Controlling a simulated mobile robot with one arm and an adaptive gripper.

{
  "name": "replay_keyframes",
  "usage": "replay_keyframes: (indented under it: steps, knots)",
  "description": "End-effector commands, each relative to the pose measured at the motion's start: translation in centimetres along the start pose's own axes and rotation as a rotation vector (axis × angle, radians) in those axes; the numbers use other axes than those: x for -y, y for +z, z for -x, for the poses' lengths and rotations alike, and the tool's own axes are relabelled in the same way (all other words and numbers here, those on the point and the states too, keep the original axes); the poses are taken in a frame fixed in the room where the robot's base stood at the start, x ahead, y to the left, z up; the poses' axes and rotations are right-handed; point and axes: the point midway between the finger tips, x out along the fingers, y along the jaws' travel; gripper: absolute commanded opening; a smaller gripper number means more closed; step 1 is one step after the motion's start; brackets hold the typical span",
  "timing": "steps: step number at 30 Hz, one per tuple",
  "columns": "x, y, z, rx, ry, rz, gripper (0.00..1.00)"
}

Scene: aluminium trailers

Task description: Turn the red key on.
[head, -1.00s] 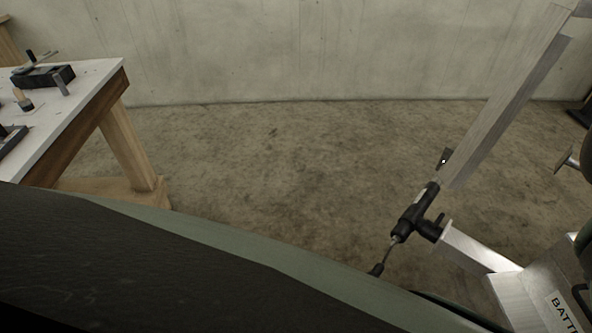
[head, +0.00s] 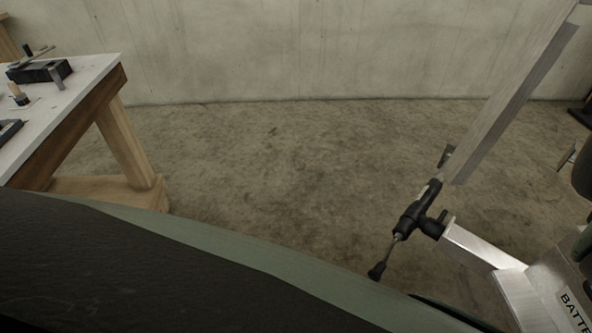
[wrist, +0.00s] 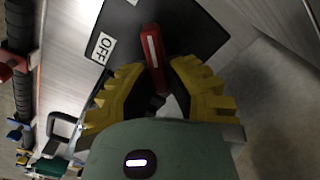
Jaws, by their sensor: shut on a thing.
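The red key (wrist: 152,48) shows in the wrist view as a red handle with a pale stripe, on a dark plate (wrist: 187,25). A white "OFF" label (wrist: 102,46) is beside it on the left. A second label (wrist: 133,2) is cut off at the top edge. My gripper (wrist: 158,76) has yellow ribbed fingers, shut on the lower part of the red key, one on either side. The key's base is partly hidden between the fingers. In the head view neither the key nor my gripper shows.
In the head view a white-topped workbench (head: 95,78) with tools stands at the left. An aluminium frame with a black coupling (head: 412,215) and a partly cut-off battery label (head: 574,312) is at the right. The concrete floor (head: 280,165) between is clear.

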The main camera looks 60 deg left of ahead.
Motion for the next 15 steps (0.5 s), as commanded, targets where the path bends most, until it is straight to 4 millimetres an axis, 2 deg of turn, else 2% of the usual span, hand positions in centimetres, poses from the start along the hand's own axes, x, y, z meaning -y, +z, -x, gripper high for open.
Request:
replay_keyframes:
  steps: [12, 13, 15]
  knots:
    - [0.18, 0.1, -0.08, 0.0, -0.001, -0.003, 0.0]
    - [0.17, 0.1, -0.08, 0.0, -0.001, -0.003, 0.17]
    - [0.16, 0.1, -0.07, 0.0, -0.001, -0.003, 0.24]
